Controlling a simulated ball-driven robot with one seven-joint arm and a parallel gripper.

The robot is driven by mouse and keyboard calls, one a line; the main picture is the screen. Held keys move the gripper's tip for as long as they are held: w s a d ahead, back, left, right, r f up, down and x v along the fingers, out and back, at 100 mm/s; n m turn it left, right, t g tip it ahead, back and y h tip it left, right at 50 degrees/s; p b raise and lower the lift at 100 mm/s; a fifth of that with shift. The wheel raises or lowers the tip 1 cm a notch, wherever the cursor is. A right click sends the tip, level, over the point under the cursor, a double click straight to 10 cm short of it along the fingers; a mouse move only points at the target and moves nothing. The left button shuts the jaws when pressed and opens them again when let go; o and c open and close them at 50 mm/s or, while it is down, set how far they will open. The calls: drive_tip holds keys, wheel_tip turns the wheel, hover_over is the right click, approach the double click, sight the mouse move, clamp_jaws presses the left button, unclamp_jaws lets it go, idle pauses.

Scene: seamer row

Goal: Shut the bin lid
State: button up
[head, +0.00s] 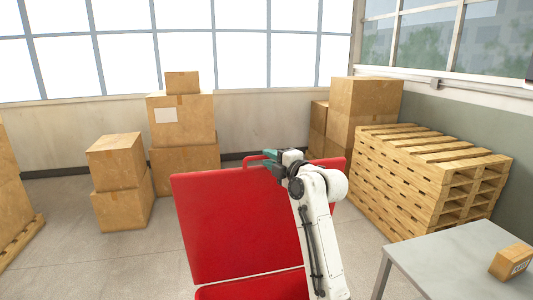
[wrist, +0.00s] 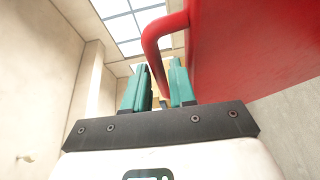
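The red bin lid (head: 235,220) stands raised, its broad face towards me in the head view. The bin's red body (head: 250,291) shows only as a strip below it. A red bar handle (head: 248,159) sits at the lid's top edge. My gripper (head: 268,155) is at this handle, its teal fingers partly hidden by the wrist. In the wrist view the lid (wrist: 245,45) fills the upper right. The handle (wrist: 153,45) bends down between the two teal fingers (wrist: 157,75). The fingers stand apart with a gap beside the bar, so the gripper looks open around it.
Cardboard boxes (head: 120,180) are stacked at the left and behind the lid (head: 183,125). A pile of wooden pallets (head: 425,180) stands at the right. A grey table (head: 440,255) with a small box (head: 511,262) is at the front right. Floor is clear left of the lid.

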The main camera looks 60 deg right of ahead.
drive_tip(key=shift+x, duration=1.05)
drive_tip(key=shift+c, duration=0.5)
clamp_jaws()
